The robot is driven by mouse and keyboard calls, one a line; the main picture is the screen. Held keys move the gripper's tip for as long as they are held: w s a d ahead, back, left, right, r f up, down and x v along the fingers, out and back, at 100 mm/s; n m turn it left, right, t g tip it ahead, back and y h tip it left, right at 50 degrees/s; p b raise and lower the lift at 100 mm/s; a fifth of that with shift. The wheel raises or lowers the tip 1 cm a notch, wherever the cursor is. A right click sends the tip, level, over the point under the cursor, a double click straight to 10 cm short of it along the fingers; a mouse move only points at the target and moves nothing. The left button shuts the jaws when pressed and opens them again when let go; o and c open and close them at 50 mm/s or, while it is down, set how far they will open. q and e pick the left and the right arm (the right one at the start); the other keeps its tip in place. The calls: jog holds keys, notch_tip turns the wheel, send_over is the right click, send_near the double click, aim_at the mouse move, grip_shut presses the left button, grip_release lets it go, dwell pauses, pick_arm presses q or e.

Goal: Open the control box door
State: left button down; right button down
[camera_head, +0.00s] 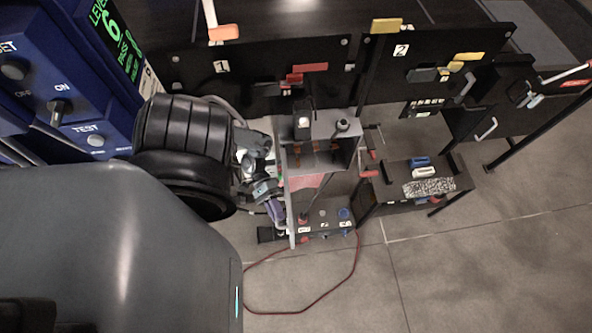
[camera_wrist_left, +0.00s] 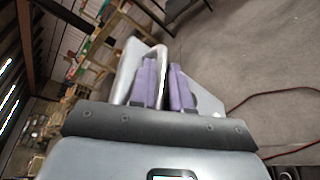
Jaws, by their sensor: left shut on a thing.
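The grey control box (camera_head: 347,150) stands in the middle of the head view, with its inside and some small parts showing. Its door (camera_head: 287,180) appears as a thin pale panel, nearly edge-on, along the box's left side, standing open. My left gripper (camera_head: 277,210) is at the door's left side, low down, with purple finger pads. In the left wrist view the two pads of the left gripper (camera_wrist_left: 164,68) are close together in front of the pale grey door (camera_wrist_left: 127,70). My right gripper is in neither view.
A blue console (camera_head: 60,90) with switches stands at the left. Black numbered boards (camera_head: 260,75) run behind the box. A low black stand (camera_head: 415,190) with blocks is to the right. A red cable (camera_head: 300,310) lies on the otherwise clear front floor.

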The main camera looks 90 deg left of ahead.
pick_arm(q)
jog(key=c, duration=1.4)
grip_release()
jog(key=shift+c, duration=0.2)
jog(key=shift+r, duration=0.1)
jog(key=shift+r+p, duration=0.3)
jog(key=shift+r, duration=0.05)
jog(key=r+p, duration=0.1)
jog(key=r, duration=0.1)
jog(key=r+p, duration=0.1)
jog(key=r, duration=0.1)
jog(key=shift+s+d+r+p, duration=0.1)
jog(key=shift+s+d+p, duration=0.1)
jog(key=shift+p, duration=0.1)
jog(key=w+d+r+p, duration=0.2)
jog(key=w+d+r, duration=0.3)
jog(key=w+d, duration=0.1)
jog(key=shift+p+x, duration=0.3)
jog(key=shift+x, duration=0.45)
jog(key=shift+w+d+r, duration=0.55)
jog(key=shift+d+r, duration=0.05)
jog(key=shift+d, duration=0.05)
